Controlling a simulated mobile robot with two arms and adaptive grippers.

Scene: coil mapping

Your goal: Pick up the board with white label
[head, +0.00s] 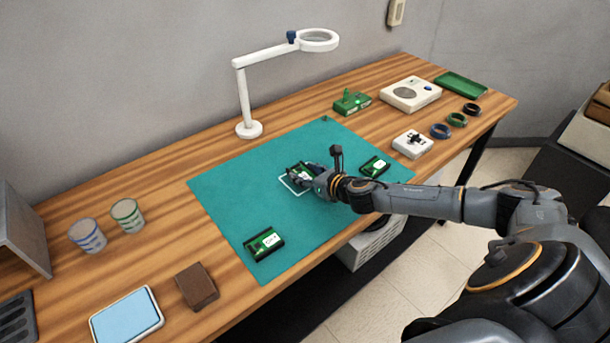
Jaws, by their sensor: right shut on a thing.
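My right gripper (309,183) reaches over the middle of the teal mat (225,200) and is shut on a small green board (297,170). The gripper covers much of this board, and I cannot make out its label. A white outlined square (289,186) on the mat shows just beside and under it. A second green board with a white label (264,243) sits in a dark holder at the mat's front left. A third green board with a pale label (375,166) lies near the mat's right edge, apart from the gripper. My left gripper is out of view.
A white magnifier lamp (250,129) stands behind the mat. At the right are a green device (351,102), white boxes (411,94), a green tray (460,84) and several coils (440,131). Cups (127,216), a brown block (197,287) and a blue pad (127,318) are at left.

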